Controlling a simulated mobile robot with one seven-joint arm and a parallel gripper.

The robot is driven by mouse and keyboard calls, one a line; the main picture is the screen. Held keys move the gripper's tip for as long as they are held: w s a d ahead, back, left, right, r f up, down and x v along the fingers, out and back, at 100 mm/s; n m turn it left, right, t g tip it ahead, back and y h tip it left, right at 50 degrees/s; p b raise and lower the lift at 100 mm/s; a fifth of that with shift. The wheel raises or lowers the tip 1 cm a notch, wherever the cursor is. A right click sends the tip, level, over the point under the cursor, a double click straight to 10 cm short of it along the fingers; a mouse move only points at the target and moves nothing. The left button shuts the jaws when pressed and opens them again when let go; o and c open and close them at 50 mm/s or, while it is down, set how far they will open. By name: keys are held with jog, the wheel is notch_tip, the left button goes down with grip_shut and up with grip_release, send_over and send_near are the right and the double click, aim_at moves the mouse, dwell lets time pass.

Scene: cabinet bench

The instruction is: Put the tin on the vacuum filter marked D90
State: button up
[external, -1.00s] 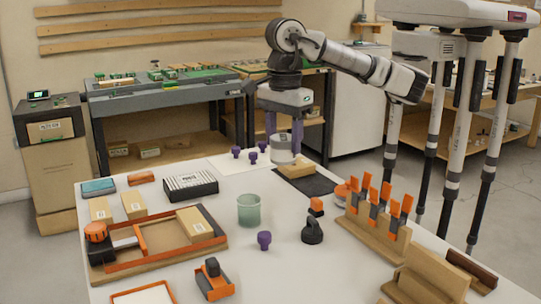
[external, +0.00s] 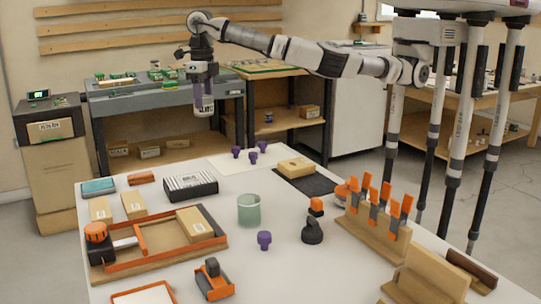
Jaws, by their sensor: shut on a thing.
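My gripper (external: 204,97), with purple fingers, is shut on a small pale tin (external: 203,109) with a dark marking. It holds the tin upright in the air, in front of the grey bench in the picture. A black-framed block with white pleats (external: 190,185) lies on the white table below the tin; it looks like a vacuum filter. I cannot read a D90 mark on it. The tin is well above and apart from it.
Purple knobs (external: 252,158) stand near the table's far edge. A wooden block (external: 296,168) lies on a dark mat (external: 318,186). A green cup (external: 249,209) stands mid-table. An orange-edged wooden tray (external: 160,262) and small cartons (external: 134,204) are at the left.

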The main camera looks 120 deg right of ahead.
notch_tip(320, 180, down, 18)
jog(key=p, duration=0.4)
jog(key=shift+p, duration=0.4)
jog(key=shift+f, duration=0.1)
jog(key=shift+f, duration=0.1)
jog(key=shift+f, duration=0.4)
jog(key=o, duration=1)
jog(key=shift+r, duration=0.15)
jog(key=shift+r, duration=0.35)
notch_tip(320, 180, up, 12)
jog(key=b, duration=0.4)
jog(key=shift+b, duration=0.3)
